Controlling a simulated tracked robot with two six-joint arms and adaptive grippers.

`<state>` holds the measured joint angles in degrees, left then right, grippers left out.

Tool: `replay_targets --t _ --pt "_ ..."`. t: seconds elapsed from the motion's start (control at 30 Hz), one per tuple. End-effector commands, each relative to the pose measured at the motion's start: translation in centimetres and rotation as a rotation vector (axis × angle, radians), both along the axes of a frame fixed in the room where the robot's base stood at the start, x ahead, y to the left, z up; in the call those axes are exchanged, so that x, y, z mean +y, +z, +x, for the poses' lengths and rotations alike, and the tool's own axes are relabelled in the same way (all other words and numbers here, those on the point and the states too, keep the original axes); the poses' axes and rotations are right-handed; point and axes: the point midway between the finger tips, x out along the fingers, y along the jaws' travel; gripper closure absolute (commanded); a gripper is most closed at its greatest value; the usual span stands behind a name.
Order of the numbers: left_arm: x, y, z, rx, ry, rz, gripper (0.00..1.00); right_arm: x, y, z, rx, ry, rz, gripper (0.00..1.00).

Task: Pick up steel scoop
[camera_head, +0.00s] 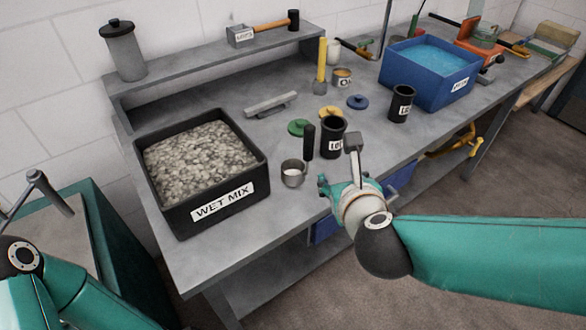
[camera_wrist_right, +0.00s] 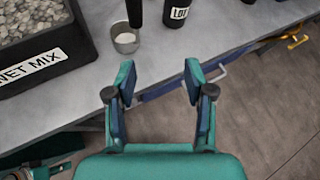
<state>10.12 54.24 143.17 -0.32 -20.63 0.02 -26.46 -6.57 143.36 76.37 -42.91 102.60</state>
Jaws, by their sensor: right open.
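The steel scoop (camera_head: 292,174) stands on the grey bench just right of the wet mix bin, a small metal cup with white content and an upright black handle (camera_head: 308,141). In the right wrist view the scoop's cup (camera_wrist_right: 126,42) is ahead and left of the fingers, its handle cut off by the top edge. My right gripper (camera_head: 328,174) is at the bench's front edge, right of the scoop and apart from it. In the right wrist view my right gripper (camera_wrist_right: 160,80) is open, with nothing between its fingers. My left arm shows at lower left; its fingers are not visible.
The black WET MIX bin (camera_head: 255,157) full of grey stones is left of the scoop. A black labelled cup (camera_head: 333,138) stands close right of it. Green (camera_head: 298,127), yellow (camera_head: 331,112) and blue (camera_head: 358,102) lids lie behind. A blue water bin (camera_head: 440,92) is farther right.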

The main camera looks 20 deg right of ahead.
Motion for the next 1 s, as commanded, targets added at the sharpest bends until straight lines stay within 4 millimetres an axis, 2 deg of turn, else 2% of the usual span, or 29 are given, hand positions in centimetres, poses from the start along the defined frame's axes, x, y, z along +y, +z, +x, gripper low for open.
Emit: replay_targets --t 0.03,0.1,0.2,0.27,0.37,0.8,1.0 --pt "0.0 0.0 0.0 0.0 0.0 0.0 1.0 0.7 2.2 -0.7 -0.054 0.012 0.043 0.47" --pt "0.0 0.0 0.0 0.0 0.0 0.0 1.0 1.4 4.1 -1.4 -0.098 0.028 0.082 0.47" --pt "0.0 0.0 0.0 0.0 0.0 0.0 1.0 2.2 5.6 -1.9 -0.138 0.054 0.109 0.47" --pt "0.0 -0.1 0.0 0.0 0.0 0.0 1.0 2.4 5.9 -1.7 -0.149 0.061 0.115 0.47" --pt "0.0 -0.5 0.0 0.0 0.0 0.0 1.0 2.4 5.5 -0.7 -0.152 0.063 0.115 0.47" --pt "0.0 -1.7 0.0 0.0 0.0 0.0 1.0 2.1 2.2 7.4 -0.149 0.065 0.112 0.47" --pt "0.0 -1.8 0.0 0.0 0.0 0.0 1.0 2.0 1.7 8.7 -0.151 0.066 0.113 0.47"
